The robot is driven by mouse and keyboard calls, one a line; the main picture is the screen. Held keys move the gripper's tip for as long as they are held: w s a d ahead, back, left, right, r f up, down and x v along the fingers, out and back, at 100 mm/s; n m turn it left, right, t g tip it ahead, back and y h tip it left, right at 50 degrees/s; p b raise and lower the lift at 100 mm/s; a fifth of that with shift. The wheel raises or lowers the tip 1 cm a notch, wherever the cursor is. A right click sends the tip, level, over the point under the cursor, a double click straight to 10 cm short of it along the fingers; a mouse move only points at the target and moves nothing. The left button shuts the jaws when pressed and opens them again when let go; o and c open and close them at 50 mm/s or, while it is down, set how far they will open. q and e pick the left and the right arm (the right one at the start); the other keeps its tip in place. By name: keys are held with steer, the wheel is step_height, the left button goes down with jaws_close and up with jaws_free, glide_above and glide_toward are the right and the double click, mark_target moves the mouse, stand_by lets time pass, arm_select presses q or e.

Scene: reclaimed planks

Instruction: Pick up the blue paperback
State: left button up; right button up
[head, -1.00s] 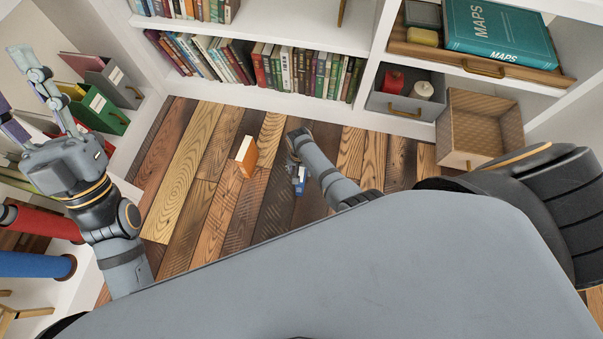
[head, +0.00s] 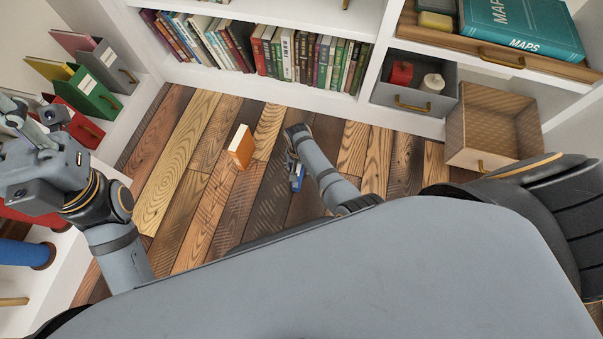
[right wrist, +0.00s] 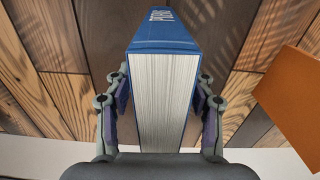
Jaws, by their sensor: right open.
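The blue paperback (right wrist: 165,47) stands upright on the plank floor, its pale page edges facing the right wrist camera. My right gripper (right wrist: 160,92) is open, with one finger on each side of the book. A slim gap seems to show beside each finger; contact is hard to judge. In the head view a small part of the blue paperback (head: 297,180) shows beside my right arm, which hides the rest. My left gripper (head: 22,120) is at the far left, partly cut off by the picture edge, away from the book.
An orange book (head: 241,147) stands on the floor a little left of the blue one; it also shows in the right wrist view (right wrist: 292,100). A white bookcase (head: 270,85) with rows of books is behind. An open bin (head: 470,158) stands at right. Floor to the left is clear.

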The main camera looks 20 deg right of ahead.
steer(key=shift+c, duration=0.2)
jaws_close()
stand_by(0.4)
